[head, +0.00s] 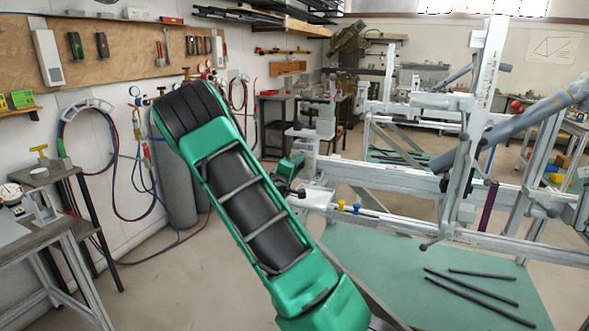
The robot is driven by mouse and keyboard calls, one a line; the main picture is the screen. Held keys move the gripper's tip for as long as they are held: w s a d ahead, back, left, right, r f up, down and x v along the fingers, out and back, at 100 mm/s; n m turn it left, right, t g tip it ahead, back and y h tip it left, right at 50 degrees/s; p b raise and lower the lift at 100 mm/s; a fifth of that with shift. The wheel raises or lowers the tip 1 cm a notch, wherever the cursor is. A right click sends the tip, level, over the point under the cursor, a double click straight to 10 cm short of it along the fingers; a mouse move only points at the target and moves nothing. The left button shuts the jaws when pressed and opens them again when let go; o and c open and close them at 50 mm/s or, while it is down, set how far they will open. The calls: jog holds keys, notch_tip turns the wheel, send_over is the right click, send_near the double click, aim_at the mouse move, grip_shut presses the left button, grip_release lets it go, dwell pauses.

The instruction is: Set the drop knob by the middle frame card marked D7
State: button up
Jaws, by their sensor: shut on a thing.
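The frame jig (400,190) is a pale metal fixture with rails and uprights, holding grey tubes. My green arm crosses the middle of the head view. My gripper (289,173) is a small green and black shape partly behind that arm, at the jig's left end. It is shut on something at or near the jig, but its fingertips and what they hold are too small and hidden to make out. Dark knobs sit on the jig, one at the lower middle (431,244). I cannot tell which is the drop knob. No card marked D7 can be read.
A sheet with a frame drawing (552,47) hangs on the back wall. Thin dark tubes (480,295) lie on the green mat (385,262) below the jig. A bench (40,235) with a dial gauge stands at left.

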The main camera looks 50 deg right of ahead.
jog(key=shift+w+a+f, duration=0.2)
dwell(0.4)
jog(key=o, duration=1)
jog(key=shift+s+d, duration=0.1)
jog(key=v, duration=1)
jog(key=shift+s+a, duration=0.1)
jog(key=shift+a, duration=0.25)
